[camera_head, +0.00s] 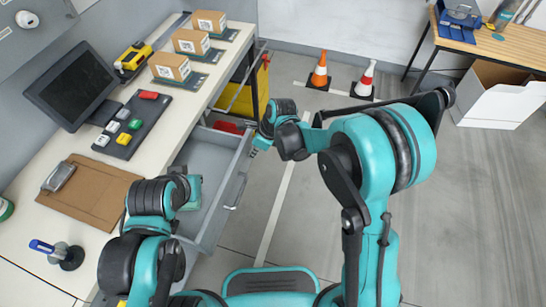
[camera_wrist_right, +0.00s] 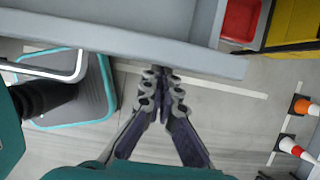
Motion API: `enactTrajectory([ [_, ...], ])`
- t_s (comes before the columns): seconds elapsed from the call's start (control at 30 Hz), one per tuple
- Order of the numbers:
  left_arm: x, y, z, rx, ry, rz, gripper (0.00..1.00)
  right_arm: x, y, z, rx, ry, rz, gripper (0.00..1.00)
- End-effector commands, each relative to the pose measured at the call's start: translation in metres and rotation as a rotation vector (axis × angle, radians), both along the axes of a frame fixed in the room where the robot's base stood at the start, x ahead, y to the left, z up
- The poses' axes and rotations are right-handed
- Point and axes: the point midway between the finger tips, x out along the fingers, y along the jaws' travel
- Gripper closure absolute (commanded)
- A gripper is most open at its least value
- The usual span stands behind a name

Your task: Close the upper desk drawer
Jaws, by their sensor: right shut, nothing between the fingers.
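The upper desk drawer (camera_head: 207,152) is grey and pulled out from under the desk in the head view. Its handle (camera_head: 236,190) is on the front panel, which faces right; it also shows in the wrist view (camera_wrist_right: 82,66). My right gripper (camera_head: 256,146) is at the far end of the drawer front, on its outer side. In the wrist view its shut, empty fingers (camera_wrist_right: 162,76) point at the drawer's front panel (camera_wrist_right: 190,56), very close to it; I cannot tell whether they touch.
The desk (camera_head: 165,117) holds a monitor (camera_head: 72,86), a button panel (camera_head: 130,125), boxes and a clipboard (camera_head: 88,194). A yellow cart (camera_head: 243,98) with a red bin (camera_wrist_right: 240,18) stands beyond the drawer. Cones (camera_head: 320,72) are farther off. The floor right of the drawer is clear.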

Motion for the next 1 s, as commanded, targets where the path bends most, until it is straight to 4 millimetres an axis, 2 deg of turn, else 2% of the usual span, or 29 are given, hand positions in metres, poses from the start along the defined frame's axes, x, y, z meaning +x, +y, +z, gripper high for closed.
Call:
enactTrajectory([
  [0.03,0.0,0.0,-0.001,0.0,0.0,0.0,1.0,0.005,0.015,-0.001,0.001,-0.001,0.005,1.0],
  [0.2,0.0,0.0,-0.001,0.0,0.0,0.0,1.0,0.021,0.06,0.0,0.001,0.0,0.004,1.0],
  [0.5,0.0,0.0,0.0,0.0,0.0,0.0,1.0,0.045,0.127,0.0,0.0,0.0,0.002,1.0],
  [0.7,0.0,0.0,0.001,0.0,0.0,0.0,1.0,0.057,0.155,0.0,0.001,-0.001,0.001,1.0],
  [1.0,0.0,0.0,0.002,0.0,0.0,0.0,1.0,0.063,0.173,0.0,0.001,0.0,0.0,1.0],
])
